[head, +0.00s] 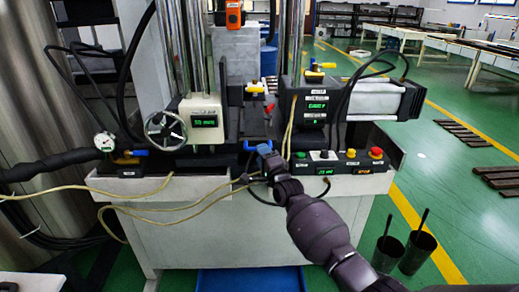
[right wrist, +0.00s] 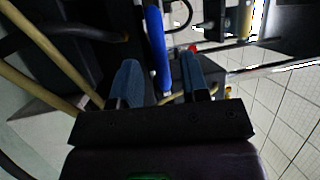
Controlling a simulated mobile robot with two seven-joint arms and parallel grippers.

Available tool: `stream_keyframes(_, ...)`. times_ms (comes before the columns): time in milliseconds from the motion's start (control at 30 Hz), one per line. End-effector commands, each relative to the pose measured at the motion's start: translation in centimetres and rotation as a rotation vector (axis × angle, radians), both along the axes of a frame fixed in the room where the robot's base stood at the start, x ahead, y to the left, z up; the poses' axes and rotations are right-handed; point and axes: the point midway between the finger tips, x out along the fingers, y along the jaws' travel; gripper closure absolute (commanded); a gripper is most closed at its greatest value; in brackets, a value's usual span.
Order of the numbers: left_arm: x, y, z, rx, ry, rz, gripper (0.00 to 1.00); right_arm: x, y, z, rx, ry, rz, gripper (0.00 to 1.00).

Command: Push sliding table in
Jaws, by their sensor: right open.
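The sliding table (head: 256,126) sits low in the middle of the machine, between the metal columns. A blue handle (head: 248,146) shows at its front edge. My right gripper (head: 264,149) is at this front edge, beside the handle in the head view. In the right wrist view, the blue handle (right wrist: 158,48) stands in the gap between the two blue fingertips of my open right gripper (right wrist: 160,82). Clear gaps show on both sides of the handle, and I cannot tell if either finger touches it. My left gripper is not in view.
A control panel (head: 345,160) with coloured buttons lies right of my gripper. A handwheel (head: 166,131) and a pressure gauge (head: 104,142) are on the left. Pale cables (head: 165,189) hang across the cabinet front. Two dark buckets (head: 418,252) stand on the floor at right.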

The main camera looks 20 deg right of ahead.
Motion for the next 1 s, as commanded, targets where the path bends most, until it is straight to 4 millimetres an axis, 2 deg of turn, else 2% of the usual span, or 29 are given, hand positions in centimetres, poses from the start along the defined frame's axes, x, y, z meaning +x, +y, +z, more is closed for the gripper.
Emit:
stream_keyframes(200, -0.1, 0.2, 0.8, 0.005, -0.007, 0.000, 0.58, -3.5, -0.5, -0.3, 0.001, -0.001, -0.001, 0.59)
stream_keyframes(400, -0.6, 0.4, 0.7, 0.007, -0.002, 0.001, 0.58, -5.7, -0.7, -0.8, 0.000, -0.001, -0.001, 0.59)
stream_keyframes(600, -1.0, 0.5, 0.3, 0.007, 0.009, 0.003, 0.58, -6.6, -0.8, -1.0, 0.001, -0.001, 0.000, 0.59)
stream_keyframes(1000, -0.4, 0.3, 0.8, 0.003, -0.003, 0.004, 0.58, -6.7, -0.8, -1.1, 0.000, -0.001, 0.000, 0.59)
